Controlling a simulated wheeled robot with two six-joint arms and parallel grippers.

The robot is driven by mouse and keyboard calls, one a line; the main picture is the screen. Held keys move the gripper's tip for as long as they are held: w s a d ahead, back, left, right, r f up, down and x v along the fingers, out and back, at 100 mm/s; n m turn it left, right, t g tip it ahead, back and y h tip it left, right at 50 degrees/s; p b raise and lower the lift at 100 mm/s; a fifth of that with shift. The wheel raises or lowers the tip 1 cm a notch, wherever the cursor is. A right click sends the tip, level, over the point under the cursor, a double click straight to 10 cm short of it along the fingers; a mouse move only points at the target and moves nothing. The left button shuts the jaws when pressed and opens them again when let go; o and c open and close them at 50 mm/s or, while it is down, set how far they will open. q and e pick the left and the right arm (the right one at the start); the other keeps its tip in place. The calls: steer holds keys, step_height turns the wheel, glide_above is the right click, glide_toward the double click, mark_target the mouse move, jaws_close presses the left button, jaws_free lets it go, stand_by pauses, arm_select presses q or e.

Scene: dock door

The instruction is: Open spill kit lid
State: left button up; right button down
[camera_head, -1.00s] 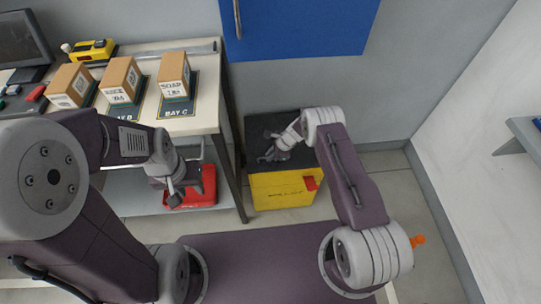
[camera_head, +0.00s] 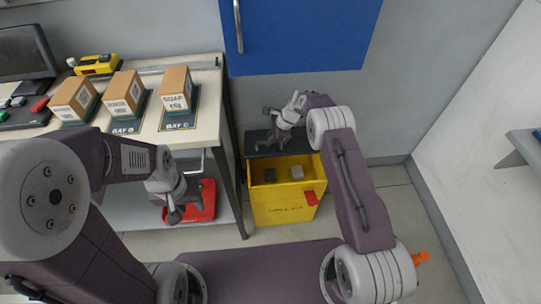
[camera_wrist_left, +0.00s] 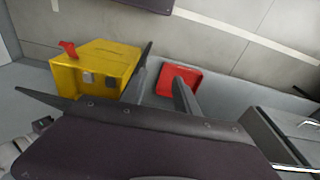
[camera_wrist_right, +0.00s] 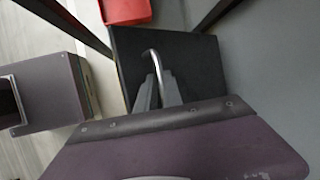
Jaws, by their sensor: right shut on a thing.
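The spill kit is a yellow bin (camera_head: 284,206) with a red latch (camera_head: 312,198) on its front, standing on the floor right of the bench. Its black lid (camera_head: 262,151) is tilted up at the back, and the bin's inside shows two small grey blocks. My right gripper (camera_head: 272,138) is at the lid. In the right wrist view its fingers (camera_wrist_right: 158,90) are shut on the curved metal handle (camera_wrist_right: 153,58) of the dark lid (camera_wrist_right: 190,65). My left gripper (camera_head: 174,208) hangs empty beside the bench; in the left wrist view its fingers (camera_wrist_left: 160,85) stand apart.
The bench (camera_head: 207,130) bears several boxes, a yellow device (camera_head: 97,65) and a monitor (camera_head: 22,52). A red container (camera_head: 205,200) is on its lower shelf. A blue cabinet (camera_head: 300,35) hangs above the bin.

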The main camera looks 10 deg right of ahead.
steer(key=shift+w+r+b, duration=0.4)
steer(key=shift+w+r, duration=0.2)
steer(key=shift+w, duration=0.2)
steer(key=shift+w+r+b, duration=0.4)
steer(key=shift+w+r, duration=0.15)
steer(key=shift+w, duration=0.2)
